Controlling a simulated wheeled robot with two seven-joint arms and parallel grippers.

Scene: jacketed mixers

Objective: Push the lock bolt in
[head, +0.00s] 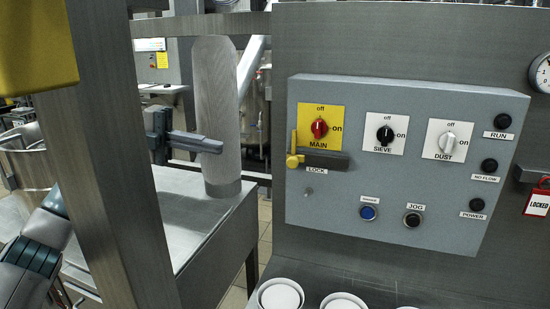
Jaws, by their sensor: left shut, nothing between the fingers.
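The lock bolt (293,160) is a yellow knob with a short upright handle. It sticks out at the left end of a dark housing (325,159) on the grey control panel (340,215), above the LOCK label. The red MAIN switch (319,128) on its yellow plate is just above the housing. My left gripper (221,146) is shut and empty, its fingers pointing right toward the panel. In the picture it is left of the bolt, with a clear gap between them. A metal post hides part of my left arm. My right gripper is not in view.
A metal post (108,150) stands in front at left. A pale sleeve (213,90) rises behind my left gripper over a metal table (190,215). SIEVE (385,135) and DUST (447,143) switches and several buttons share the panel. White round containers (280,295) stand below.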

